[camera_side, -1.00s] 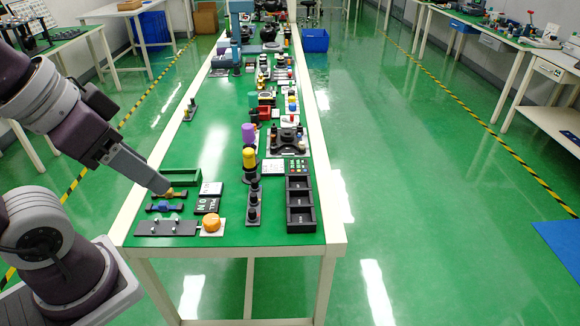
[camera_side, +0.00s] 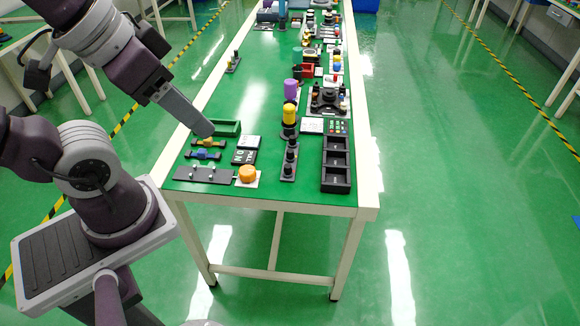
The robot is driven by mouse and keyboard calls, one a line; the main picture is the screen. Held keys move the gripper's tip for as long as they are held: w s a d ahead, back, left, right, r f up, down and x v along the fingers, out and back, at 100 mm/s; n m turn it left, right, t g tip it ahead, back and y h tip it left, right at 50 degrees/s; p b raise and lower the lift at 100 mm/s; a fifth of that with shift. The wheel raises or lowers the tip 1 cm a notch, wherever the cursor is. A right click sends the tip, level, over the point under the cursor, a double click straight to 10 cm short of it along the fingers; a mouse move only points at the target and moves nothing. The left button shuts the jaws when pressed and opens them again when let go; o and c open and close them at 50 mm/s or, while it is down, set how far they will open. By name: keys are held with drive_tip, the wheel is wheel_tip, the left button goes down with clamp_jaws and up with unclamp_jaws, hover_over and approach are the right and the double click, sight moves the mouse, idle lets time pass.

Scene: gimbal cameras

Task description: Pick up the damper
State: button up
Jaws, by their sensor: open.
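My gripper (camera_side: 207,132), a long grey end on the purple arm, points down and to the right over the left side of the green table. Its tip shows just above a small dark bar with a yellow middle (camera_side: 208,143). A gap between them cannot be judged. A similar dark bar with a blue middle (camera_side: 203,155) lies just in front of it. I cannot tell which piece is the damper; no label for it can be read. The space between the fingers is too small to see, and nothing shows in them.
A dark plate with knobs (camera_side: 205,174), an orange knob on a white base (camera_side: 247,174), dark label plates (camera_side: 243,157), a knobbed strip (camera_side: 290,160) and a black compartment tray (camera_side: 336,186) crowd the front.

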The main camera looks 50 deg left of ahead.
idle(0.3)
drive_tip(key=shift+c, duration=0.8)
drive_tip(key=m+g+y, duration=0.4)
drive_tip(key=m+y, duration=0.6)
drive_tip(key=m, duration=0.5)
approach(288, 166)
drive_tip(key=s+a+r, duration=0.3)
drive_tip(key=s+r, duration=0.4)
drive_tip(key=w+f+m+t, duration=0.1)
drive_tip(key=f+m, duration=0.2)
drive_tip(key=w+f+m+t+y, duration=0.1)
drive_tip(key=f+m+t, duration=0.1)
drive_tip(key=f, duration=0.2)
drive_tip(key=w+f+m+t, duration=0.1)
drive_tip(key=w+f+m, duration=0.1)
drive_tip(key=f+m, duration=0.1)
drive_tip(key=shift+d+f+m+t+y, duration=0.3)
drive_tip(key=shift+d+f+t+y, duration=0.1)
drive_tip(key=shift+f, duration=0.15)
drive_tip(key=x, duration=0.5)
drive_tip(key=w+x, duration=0.1)
drive_tip(key=x, duration=0.1)
drive_tip(key=shift+w+r, duration=0.1)
drive_tip(key=shift+r, duration=0.1)
clamp_jaws()
